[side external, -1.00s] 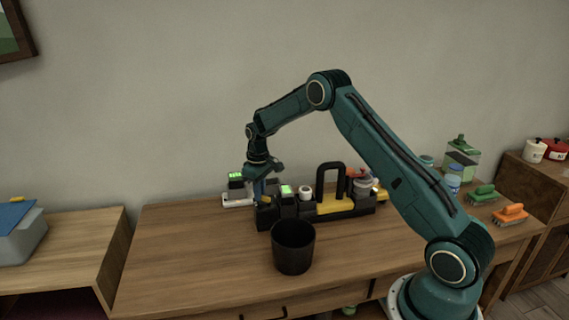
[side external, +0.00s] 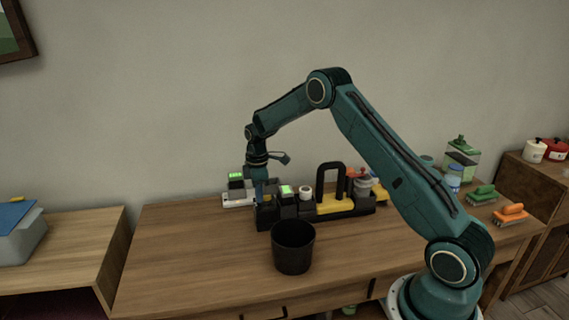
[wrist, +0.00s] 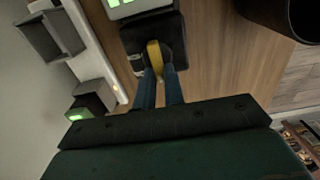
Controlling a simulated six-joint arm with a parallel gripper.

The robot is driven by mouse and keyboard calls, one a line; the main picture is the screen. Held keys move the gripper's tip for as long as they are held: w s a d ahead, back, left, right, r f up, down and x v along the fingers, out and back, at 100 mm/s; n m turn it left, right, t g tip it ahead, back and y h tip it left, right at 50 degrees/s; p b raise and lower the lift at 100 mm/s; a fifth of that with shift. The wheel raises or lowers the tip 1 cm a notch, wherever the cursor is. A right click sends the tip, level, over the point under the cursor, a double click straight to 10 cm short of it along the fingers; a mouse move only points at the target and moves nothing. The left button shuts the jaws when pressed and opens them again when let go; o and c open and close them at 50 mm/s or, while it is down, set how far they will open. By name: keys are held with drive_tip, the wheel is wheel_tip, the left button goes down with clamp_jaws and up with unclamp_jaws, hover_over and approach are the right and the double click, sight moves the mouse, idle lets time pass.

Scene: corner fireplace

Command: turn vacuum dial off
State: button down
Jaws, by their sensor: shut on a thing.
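The yellow dial (wrist: 154,56) sits on a black block (wrist: 178,34) at the end of the vacuum. In the wrist view, the two blue fingers of my gripper (wrist: 159,78) are shut on the dial, one on each side. In the side view, my gripper (side external: 260,190) points down onto the left end of the black and yellow vacuum (side external: 335,206). A lit green display (side external: 286,190) is beside it on the right. The fingers mostly hide the dial in the side view.
A black bin (side external: 293,248) stands in front of the vacuum. A pale device with a green display (side external: 236,176) is behind my gripper. Jars and brushes (side external: 481,194) stand at the right. The left part of the wooden table (side external: 180,250) is clear.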

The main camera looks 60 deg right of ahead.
idle(0.4)
drive_tip(key=c, duration=1.5)
unclamp_jaws()
drive_tip(key=shift+r, duration=6.95)
